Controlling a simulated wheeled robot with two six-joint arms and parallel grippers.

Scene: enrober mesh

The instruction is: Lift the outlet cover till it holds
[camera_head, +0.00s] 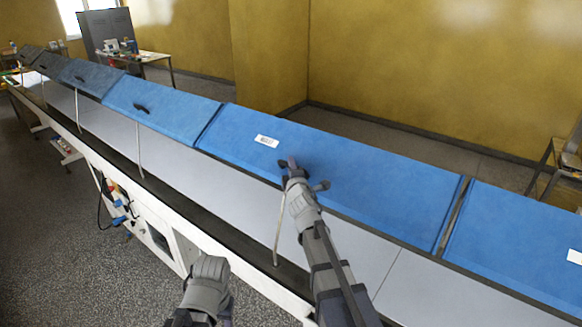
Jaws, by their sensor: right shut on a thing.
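The labelled blue cover (365,185) in the middle of the long machine is a wide panel with a small white label (266,141); I take it as the outlet cover, as the print is too small to read for sure. It looks in line with the blue covers beside it. My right gripper (291,168) is at its lower middle edge, shut on what I take to be its handle, which the gripper hides. My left gripper (207,278) is low in front of the machine, away from the cover. Its fingertips do not show clearly.
More blue covers (160,103) with dark handles run to the far left; another labelled cover (520,240) lies to the right. Thin pale rods (281,228) hang in front. The machine's white side (150,215) faces the grey floor (70,260). A yellow wall stands behind.

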